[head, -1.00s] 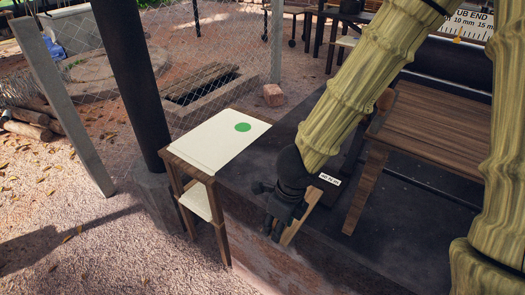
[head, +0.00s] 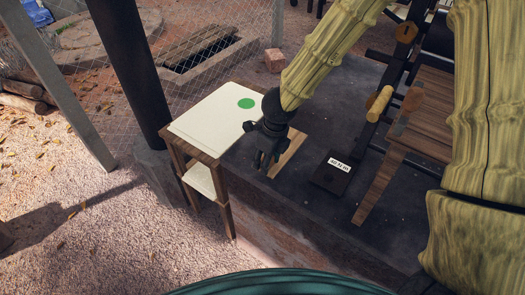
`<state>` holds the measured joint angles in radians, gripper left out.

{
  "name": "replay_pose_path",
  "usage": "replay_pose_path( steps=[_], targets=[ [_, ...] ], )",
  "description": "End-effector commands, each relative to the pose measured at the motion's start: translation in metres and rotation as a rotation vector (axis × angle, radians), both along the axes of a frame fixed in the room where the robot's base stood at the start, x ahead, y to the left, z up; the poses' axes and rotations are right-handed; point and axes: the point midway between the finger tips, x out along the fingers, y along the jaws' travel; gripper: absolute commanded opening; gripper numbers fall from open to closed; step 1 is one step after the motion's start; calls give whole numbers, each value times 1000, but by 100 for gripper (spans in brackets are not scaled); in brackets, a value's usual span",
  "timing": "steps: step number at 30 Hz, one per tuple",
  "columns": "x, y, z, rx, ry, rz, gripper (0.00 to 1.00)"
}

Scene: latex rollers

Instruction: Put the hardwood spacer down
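The hardwood spacer (head: 289,152) is a pale, flat wooden strip, held at a slant just right of my gripper. My gripper (head: 263,164) is black, points down and appears shut on the spacer, though its fingers hide the contact. Both are at the right edge of a small wooden stand with a cream top (head: 205,118), seemingly above the dark floor beside it.
A black block with a white label (head: 339,164) stands right of the spacer. A brown slatted wooden bench (head: 440,110) is farther right, near a wooden roller (head: 379,104). A black post (head: 125,70) and wire fence stand left and behind the stand.

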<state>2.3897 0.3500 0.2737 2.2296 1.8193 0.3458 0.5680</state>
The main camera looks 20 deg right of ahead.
Motion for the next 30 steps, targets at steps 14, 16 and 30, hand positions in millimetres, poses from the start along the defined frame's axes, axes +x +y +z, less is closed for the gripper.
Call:
replay_pose_path(
  steps=[14, 16, 30],
  targets=[
    [51, -1, -7, -2, 0, 4, 16],
    [50, -2, -13, -3, 1, 3, 16],
    [50, -2, -40, 0, 0, 2, 16]
  ],
)
